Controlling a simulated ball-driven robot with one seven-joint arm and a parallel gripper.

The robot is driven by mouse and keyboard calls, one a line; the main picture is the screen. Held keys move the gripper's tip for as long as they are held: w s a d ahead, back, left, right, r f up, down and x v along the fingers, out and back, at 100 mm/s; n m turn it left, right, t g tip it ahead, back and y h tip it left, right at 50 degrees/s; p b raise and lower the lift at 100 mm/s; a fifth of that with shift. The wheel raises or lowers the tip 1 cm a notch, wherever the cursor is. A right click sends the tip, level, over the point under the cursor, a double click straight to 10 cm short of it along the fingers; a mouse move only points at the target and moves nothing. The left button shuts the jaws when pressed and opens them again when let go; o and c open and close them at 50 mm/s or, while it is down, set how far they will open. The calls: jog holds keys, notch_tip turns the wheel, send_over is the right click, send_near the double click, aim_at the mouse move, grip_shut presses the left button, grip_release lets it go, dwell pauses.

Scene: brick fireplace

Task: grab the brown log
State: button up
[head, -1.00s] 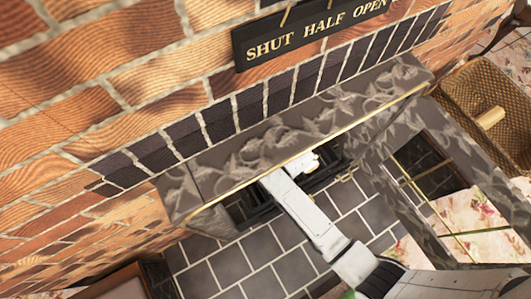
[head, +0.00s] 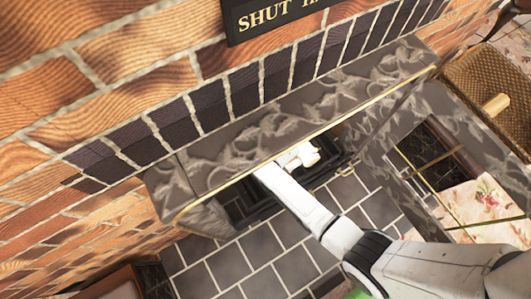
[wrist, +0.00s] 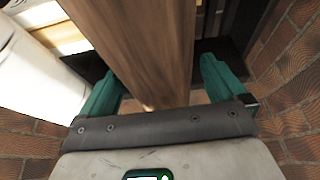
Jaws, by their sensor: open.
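The brown log fills the upper middle of the wrist view (wrist: 145,45), with its wood grain running away from me. My gripper (wrist: 160,75) is open, with one teal finger on each side of the log. The log appears to lie between the fingers, but I cannot tell whether either finger touches it. In the head view my white arm reaches under the mantel into the fireplace opening. The log and the fingertips cannot be made out there.
The patterned stone mantel (head: 255,150) overhangs my arm. A dark grate (head: 325,165) is in the fireplace. Brick walls (wrist: 285,100) stand close beside my gripper. The dark tiled hearth (head: 220,265) is clear. A wicker basket (head: 490,75) with a light wooden piece (head: 495,105) stands at right.

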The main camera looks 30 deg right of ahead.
jog(key=shift+c, duration=0.4)
jog(key=c, duration=1.2)
jog(key=shift+c, duration=0.3)
jog(key=shift+r, duration=0.15)
